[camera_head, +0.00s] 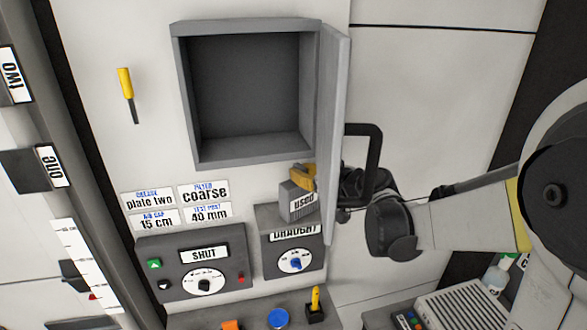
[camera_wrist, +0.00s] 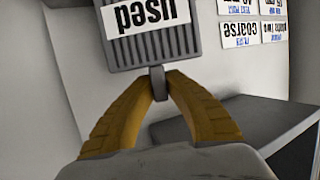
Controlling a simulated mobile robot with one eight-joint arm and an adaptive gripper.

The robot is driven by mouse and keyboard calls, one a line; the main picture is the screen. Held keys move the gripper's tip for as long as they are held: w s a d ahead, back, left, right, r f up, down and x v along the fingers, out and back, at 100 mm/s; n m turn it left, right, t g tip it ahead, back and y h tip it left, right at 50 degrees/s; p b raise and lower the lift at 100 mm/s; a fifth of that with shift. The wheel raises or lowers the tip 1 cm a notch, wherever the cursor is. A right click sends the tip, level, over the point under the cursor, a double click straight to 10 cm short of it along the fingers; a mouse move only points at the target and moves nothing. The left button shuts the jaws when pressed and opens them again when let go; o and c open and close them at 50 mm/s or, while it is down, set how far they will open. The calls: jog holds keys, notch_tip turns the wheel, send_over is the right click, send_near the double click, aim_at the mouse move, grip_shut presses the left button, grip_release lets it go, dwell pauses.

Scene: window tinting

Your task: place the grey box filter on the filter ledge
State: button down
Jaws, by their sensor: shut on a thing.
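The grey box filter (camera_head: 298,204) carries a white label reading "used". My gripper (camera_head: 302,178) has yellow fingers, shut on a small grey tab on the filter's upper end. In the wrist view, which is upside down, the ribbed filter (camera_wrist: 150,48) extends beyond my gripper (camera_wrist: 158,90). In the head view the filter overlaps the top of the grey box marked "DRAUGHT" (camera_head: 268,217). I cannot tell whether it touches that top. No surface is labelled as the filter ledge, so I cannot tell which one it is.
An open, empty grey cabinet (camera_head: 250,145) is above, its door (camera_head: 332,130) swung out beside my gripper. Signs reading "coarse" (camera_head: 204,191) and others are left of the filter. The "SHUT" panel (camera_head: 195,275) is lower left. A lower shelf (camera_head: 255,312) holds small coloured items.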

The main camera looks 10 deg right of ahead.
jog(key=shift+s+r, duration=0.1)
jog(key=shift+s, duration=0.15)
jog(key=shift+w+f, duration=0.1)
jog(key=shift+f, duration=0.2)
jog(key=c, duration=1.5)
grip_release()
jog(key=shift+r, duration=0.1)
jog(key=shift+c, duration=0.2)
